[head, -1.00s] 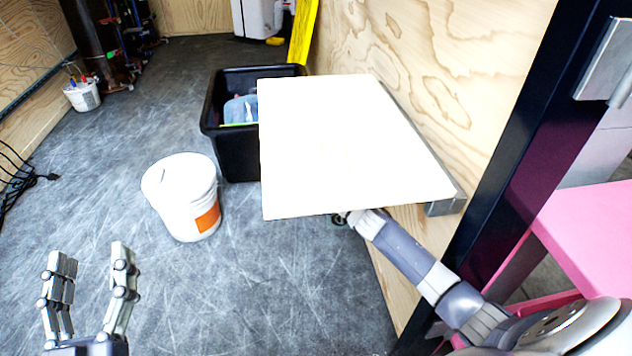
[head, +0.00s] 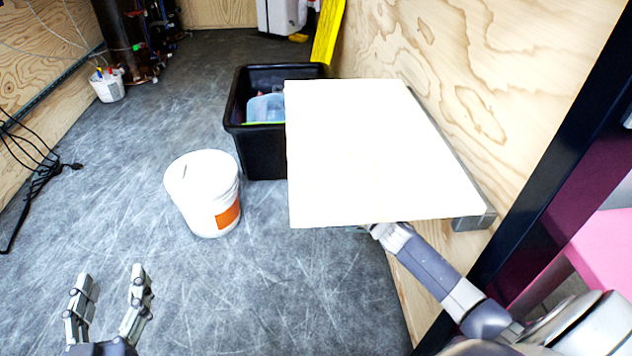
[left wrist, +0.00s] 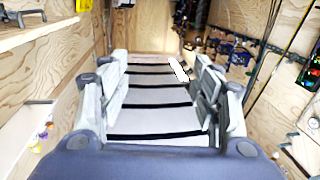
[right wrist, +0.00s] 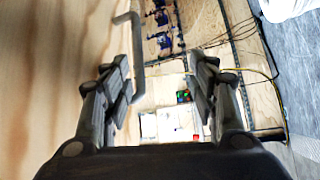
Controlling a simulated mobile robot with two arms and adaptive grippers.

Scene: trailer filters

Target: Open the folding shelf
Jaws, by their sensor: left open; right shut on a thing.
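The folding shelf (head: 375,150) is a pale board with a grey metal side rail, standing out about level from the plywood wall in the head view. My right arm reaches beneath its near edge, and the board hides the right gripper there. In the right wrist view my right gripper (right wrist: 158,85) has a grey bent metal bar beside its left finger. It is shut on part of the shelf, but the contact itself is not clear. My left gripper (head: 108,292) is open and empty at the lower left, well apart from the shelf. It also shows in the left wrist view (left wrist: 163,85).
A white bucket (head: 203,193) with an orange label stands on the floor left of the shelf. A black bin (head: 263,155) stands partly behind the board. A dark post (head: 545,190) rises at the right. The floor around my left gripper is clear.

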